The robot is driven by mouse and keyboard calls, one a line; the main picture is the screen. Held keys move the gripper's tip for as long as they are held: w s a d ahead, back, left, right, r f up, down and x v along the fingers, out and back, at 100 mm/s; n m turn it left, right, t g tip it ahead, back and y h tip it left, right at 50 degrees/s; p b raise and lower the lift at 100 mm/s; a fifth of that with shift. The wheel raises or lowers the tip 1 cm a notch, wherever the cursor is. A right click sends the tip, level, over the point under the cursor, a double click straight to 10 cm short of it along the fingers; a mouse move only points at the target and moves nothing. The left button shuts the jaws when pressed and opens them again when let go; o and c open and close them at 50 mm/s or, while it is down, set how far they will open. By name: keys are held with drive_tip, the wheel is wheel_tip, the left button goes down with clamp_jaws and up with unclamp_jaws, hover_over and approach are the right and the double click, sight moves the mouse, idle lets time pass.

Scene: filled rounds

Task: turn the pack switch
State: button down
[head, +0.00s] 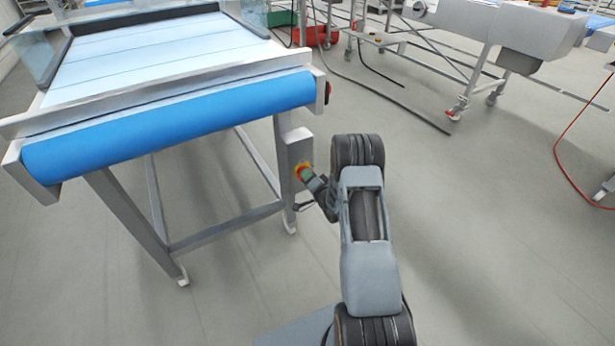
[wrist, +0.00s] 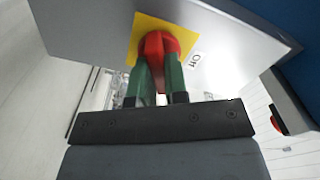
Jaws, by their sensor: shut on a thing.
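The pack switch is a red knob (wrist: 157,45) on a yellow plate (wrist: 147,24), fixed to a grey box (wrist: 85,22) in the wrist view. In the head view the switch (head: 301,168) is a small orange-yellow spot on the box (head: 298,146) on the conveyor's leg. My gripper (head: 307,174) meets it there, and its fingers partly hide the knob.
A conveyor with a blue roller (head: 170,122) stands at the left, its legs beside my arm. A red button (head: 327,92) is on its right end. Another machine (head: 480,30) on castors stands at the back right. An orange cable (head: 565,150) lies at the far right. The right-hand floor is mostly clear.

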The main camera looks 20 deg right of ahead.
drive_tip(key=c, duration=1.1)
unclamp_jaws()
drive_tip(key=shift+c, duration=0.2)
drive_tip(key=s+d+p, duration=0.1)
drive_tip(key=s+p, duration=0.1)
drive_tip(key=s, duration=1.1)
drive_tip(key=shift+s+d+p, duration=0.3)
drive_tip(key=shift+s, duration=0.05)
